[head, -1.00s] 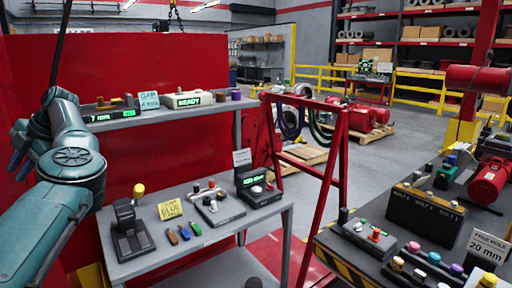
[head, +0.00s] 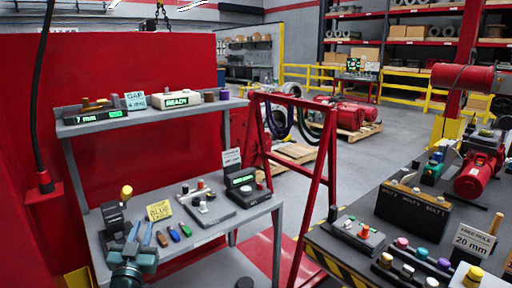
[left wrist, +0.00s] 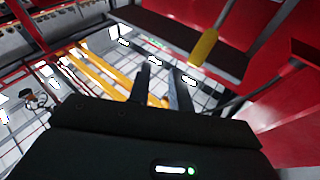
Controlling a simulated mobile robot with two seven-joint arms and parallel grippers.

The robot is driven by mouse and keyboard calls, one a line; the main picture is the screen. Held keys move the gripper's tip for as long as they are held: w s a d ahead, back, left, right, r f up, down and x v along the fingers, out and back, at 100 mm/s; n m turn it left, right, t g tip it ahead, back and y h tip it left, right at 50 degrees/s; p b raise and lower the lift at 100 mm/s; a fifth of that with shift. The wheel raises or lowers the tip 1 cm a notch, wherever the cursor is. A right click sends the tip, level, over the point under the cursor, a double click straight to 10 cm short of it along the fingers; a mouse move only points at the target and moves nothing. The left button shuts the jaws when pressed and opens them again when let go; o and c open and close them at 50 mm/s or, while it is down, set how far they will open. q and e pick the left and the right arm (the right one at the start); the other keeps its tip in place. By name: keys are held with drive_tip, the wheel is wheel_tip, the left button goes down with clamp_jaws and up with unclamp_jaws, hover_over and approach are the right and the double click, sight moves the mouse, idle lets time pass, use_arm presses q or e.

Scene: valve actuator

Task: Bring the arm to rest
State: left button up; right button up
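My left gripper (head: 141,232) shows at the lower left of the head view, in front of the grey workbench (head: 262,208). Its two fingers point up in the picture and stand apart. The left wrist view also shows the gripper (left wrist: 162,85) with an empty gap between its fingers. Behind them that view shows bright lights and yellow beams, apparently overhead. Most of the left arm is below the head view's edge. My right gripper is in neither view.
The bench carries a yellow-knobbed black device (head: 115,216), a yellow note (head: 159,210) and several small tools. A red panel (head: 140,60) stands behind it. A red A-frame (head: 310,185) stands to its right. A dark table (head: 395,262) with buttons is at the lower right.

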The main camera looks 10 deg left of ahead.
use_arm(q)
drive_tip(key=s+d+f+m+g+h, duration=0.35)
drive_tip(key=s+d+f+h, duration=0.35)
drive_tip(key=d+f, duration=0.65)
drive_tip(key=s+d+f+g, duration=0.2)
drive_tip(key=s+d+f, duration=0.1)
drive_tip(key=s, duration=0.3)
drive_tip(key=s+d+f+g+h, duration=0.1)
drive_tip(key=s+d+f+g, duration=0.2)
drive_tip(key=s+d+f, duration=0.1)
drive_tip(key=s+d+f+g, duration=0.2)
drive_tip(key=s+d, duration=0.4)
drive_tip(key=s, duration=0.3)
drive_tip(key=shift+f+m+h, duration=0.3)
drive_tip(key=shift+f+m, duration=0.15)
drive_tip(key=shift+f, duration=0.45)
drive_tip(key=shift+s, duration=0.1)
